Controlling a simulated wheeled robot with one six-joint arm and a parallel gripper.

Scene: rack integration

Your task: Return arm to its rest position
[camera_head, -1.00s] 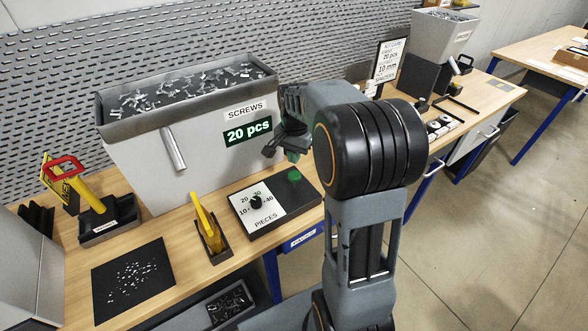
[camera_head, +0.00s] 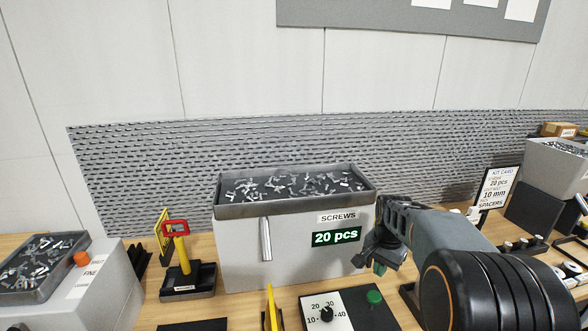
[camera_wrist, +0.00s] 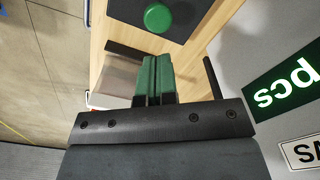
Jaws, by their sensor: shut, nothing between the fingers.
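My gripper (camera_head: 381,262) is at the right front of the screws bin, near its lit "20 pcs" display (camera_head: 336,237). In the wrist view its two green fingers (camera_wrist: 154,75) are together with nothing between them. My arm reaches in from the lower right of the head view. The green button (camera_head: 374,297) on the dark control box (camera_head: 366,315) lies below the gripper in the head view. It also shows in the wrist view (camera_wrist: 158,18), beyond the fingertips and apart from them.
The screws bin (camera_head: 240,262) stands against the grey perforated panel (camera_head: 150,160). Left are a red-and-yellow tool in a black holder (camera_head: 203,284) and another tray of parts (camera_head: 68,285). A kit card (camera_head: 493,190) and a second bin (camera_head: 560,160) stand at the right.

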